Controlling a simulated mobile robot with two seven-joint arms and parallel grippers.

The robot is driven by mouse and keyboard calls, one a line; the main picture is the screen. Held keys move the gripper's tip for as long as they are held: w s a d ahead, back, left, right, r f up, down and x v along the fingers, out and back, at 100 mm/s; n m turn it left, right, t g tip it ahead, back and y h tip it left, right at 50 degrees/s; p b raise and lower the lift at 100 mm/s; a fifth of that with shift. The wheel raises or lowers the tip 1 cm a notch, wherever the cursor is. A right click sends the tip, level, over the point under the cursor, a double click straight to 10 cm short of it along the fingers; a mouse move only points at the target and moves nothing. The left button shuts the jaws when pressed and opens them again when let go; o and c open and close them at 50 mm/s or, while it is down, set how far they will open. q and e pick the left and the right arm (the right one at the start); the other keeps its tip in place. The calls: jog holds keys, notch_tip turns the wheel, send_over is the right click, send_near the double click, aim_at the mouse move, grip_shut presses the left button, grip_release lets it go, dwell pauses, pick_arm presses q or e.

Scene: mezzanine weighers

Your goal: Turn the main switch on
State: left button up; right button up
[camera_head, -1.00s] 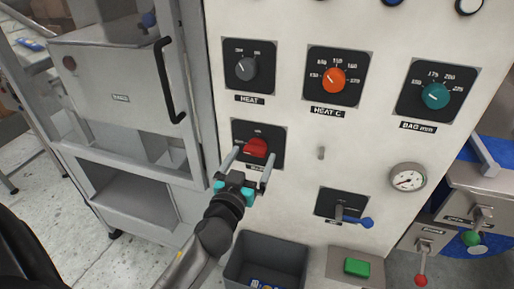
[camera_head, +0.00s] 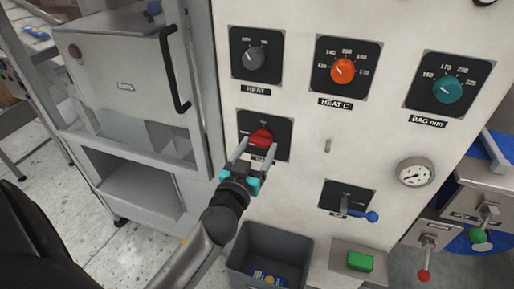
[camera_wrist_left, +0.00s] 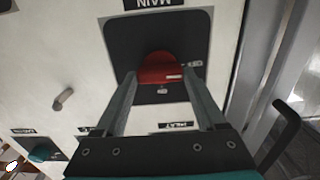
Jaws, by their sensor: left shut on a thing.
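The main switch is a red rotary knob (camera_head: 261,137) on a black square plate (camera_head: 283,132), low on the left of the pale panel. It also shows in the left wrist view (camera_wrist_left: 157,67), under a label reading MAIN. My left gripper (camera_head: 256,152) reaches it from below and is shut on the knob, one grey finger on each side. In the left wrist view both fingertips (camera_wrist_left: 159,78) meet the sides of the knob. The fingers partly cover the plate's lower edge and the markings there. My right gripper is not in view.
Above are a grey HEAT knob (camera_head: 254,58), an orange HEAT C knob (camera_head: 342,71) and a teal BAG mm knob (camera_head: 447,90). A blue-tipped lever (camera_head: 371,216), gauge (camera_head: 415,171), green button (camera_head: 360,261) and grey bin (camera_head: 295,244) lie near. A steel cabinet (camera_head: 125,90) stands left.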

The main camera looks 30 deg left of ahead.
pick_arm(q)
jog(key=c, duration=0.3)
jog(key=shift+m, duration=0.3)
jog(key=m+p, duration=0.1)
jog(key=m, duration=0.2)
jog(key=shift+r+m, duration=0.1)
jog(key=shift+m, duration=0.2)
jog(key=m+p, duration=0.1)
jog(key=m, duration=0.3)
jog(key=shift+d+m, duration=0.1)
jog(key=shift+m, duration=0.2)
jog(key=m+p, duration=0.1)
jog(key=m, duration=0.3)
jog(key=shift+m, duration=0.3)
jog(key=m, duration=0.4)
jog(key=shift+m, duration=0.3)
